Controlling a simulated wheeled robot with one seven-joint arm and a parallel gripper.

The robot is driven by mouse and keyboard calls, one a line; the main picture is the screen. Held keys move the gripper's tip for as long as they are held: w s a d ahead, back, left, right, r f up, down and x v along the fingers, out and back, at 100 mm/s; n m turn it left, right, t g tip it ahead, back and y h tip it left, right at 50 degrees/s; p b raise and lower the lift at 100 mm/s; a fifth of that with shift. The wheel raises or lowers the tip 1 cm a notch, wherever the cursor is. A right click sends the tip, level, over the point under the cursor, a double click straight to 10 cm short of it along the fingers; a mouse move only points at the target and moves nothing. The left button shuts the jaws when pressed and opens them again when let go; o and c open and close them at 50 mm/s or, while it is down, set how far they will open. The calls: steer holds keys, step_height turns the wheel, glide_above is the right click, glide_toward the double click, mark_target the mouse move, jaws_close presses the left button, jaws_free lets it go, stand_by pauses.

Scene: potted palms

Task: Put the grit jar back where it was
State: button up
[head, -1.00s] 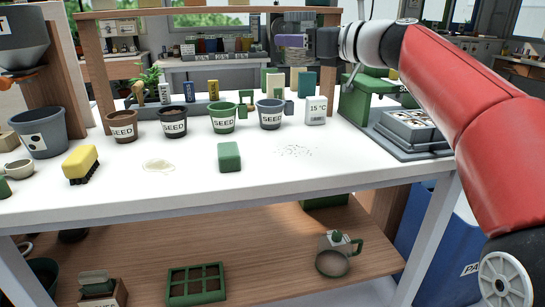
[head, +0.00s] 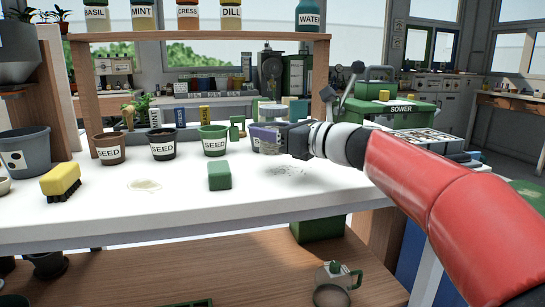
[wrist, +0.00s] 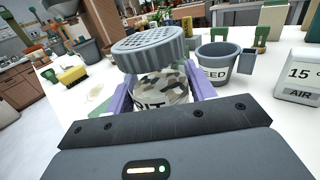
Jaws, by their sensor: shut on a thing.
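The grit jar (wrist: 160,92) has a grey perforated lid, a clear body with mottled grit and a partly hidden label. My gripper (wrist: 158,84) is shut on it, with a purple finger on each side of the body. The jar is upright in the head view, over the right part of the white bench (head: 110,215), and appears clear of the top. The fingers hide much of its body and part of the grey seed pot behind.
A wooden shelf (head: 200,36) holds bottles of basil, mint, cress, dill and water, with a bare stretch between dill and water. Seed pots (head: 214,141) line the bench's back. A green block (head: 219,176), a yellow brush (head: 61,181) and scattered specks (head: 287,171) lie in front.

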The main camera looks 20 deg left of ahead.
mark_target(273, 148)
steer(key=shift+f+b, duration=0.6)
steer(key=shift+f, duration=1.45)
steer(key=shift+f, duration=0.15)
steer(key=o, duration=1.1)
steer(key=shift+c, duration=0.2)
steer(key=shift+d+r, duration=0.1)
steer(key=shift+r, duration=0.1)
steer(key=v, duration=1.1)
steer(key=shift+s+d, duration=0.15)
steer(key=shift+d, duration=0.25)
